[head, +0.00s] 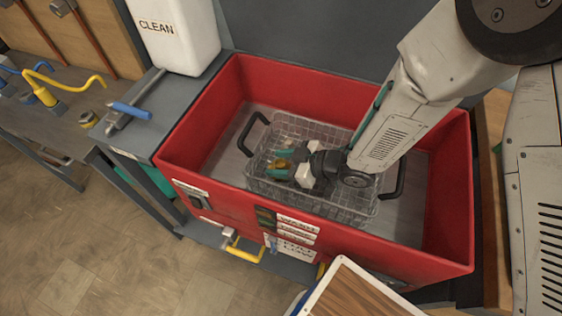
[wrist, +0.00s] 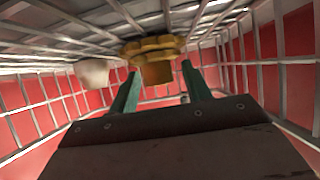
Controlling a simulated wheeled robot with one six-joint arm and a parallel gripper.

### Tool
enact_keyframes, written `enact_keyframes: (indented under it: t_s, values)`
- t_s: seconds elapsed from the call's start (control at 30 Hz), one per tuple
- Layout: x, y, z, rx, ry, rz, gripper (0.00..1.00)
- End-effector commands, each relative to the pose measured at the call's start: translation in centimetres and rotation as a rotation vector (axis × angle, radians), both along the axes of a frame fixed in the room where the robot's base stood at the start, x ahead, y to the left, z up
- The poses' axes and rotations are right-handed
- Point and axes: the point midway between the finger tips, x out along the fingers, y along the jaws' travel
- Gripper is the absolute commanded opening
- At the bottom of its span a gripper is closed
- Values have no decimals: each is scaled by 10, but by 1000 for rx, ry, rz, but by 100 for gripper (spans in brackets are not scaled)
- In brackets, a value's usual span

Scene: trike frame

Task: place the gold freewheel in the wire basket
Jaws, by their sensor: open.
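The wire basket (head: 330,200) stands inside the red tub, and its mesh fills the wrist view (wrist: 292,75). The gold freewheel (head: 284,163) is inside the basket, by the mesh floor. In the wrist view the freewheel (wrist: 152,46) is at the fingertips, against the mesh at the top of the picture. My gripper (head: 287,165) reaches down into the basket with its teal fingers apart. In the wrist view my gripper (wrist: 160,72) is open, with part of the freewheel showing between the fingertips. Whether a finger touches it, I cannot tell.
The red tub (head: 195,133) has high walls around the basket. The basket has dark handles (head: 252,132) at its ends. A white block-like thing (wrist: 92,71) shows left of the fingers in the wrist view. A white CLEAN jug (head: 178,38) stands on the bench behind left.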

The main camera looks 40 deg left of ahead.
Motion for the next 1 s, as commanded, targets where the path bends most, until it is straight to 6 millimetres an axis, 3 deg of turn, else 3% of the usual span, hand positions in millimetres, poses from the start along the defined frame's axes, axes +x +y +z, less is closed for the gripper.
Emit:
enact_keyframes:
  t_s: [0.53,0.9,1.0]
  values:
    - [18,-59,36,1,0,-1,48]
    - [19,-63,38,0,0,-1,48]
    - [28,-65,42,-7,-19,-21,48]
